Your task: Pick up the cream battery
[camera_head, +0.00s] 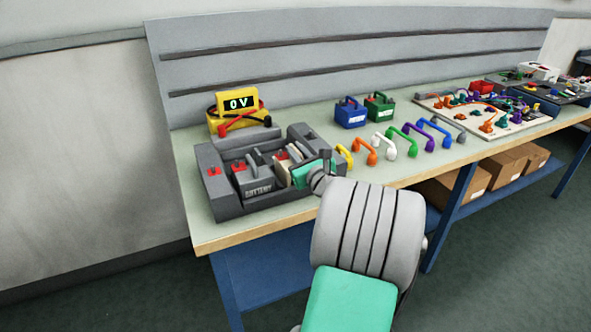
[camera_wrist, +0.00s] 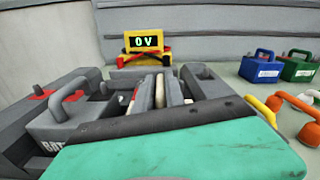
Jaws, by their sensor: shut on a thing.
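The cream battery (camera_head: 283,163) sits in the grey battery tray (camera_head: 240,207), partly hidden behind my gripper (camera_head: 303,170). My gripper reaches in from the right and is shut on the cream battery. In the wrist view only narrow cream strips of the battery (camera_wrist: 146,94) show beyond my teal gripper housing, which hides the lower part of the picture. I cannot make out the fingertips' contact or whether the battery is raised from the tray.
A grey battery (camera_head: 258,186) stands left of the cream one. A yellow meter (camera_head: 238,102) reading 0 V stands behind the tray. Blue (camera_head: 350,114) and green (camera_head: 380,107) batteries stand at the back, with coloured cables (camera_head: 407,138) in front. Some bench between is clear.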

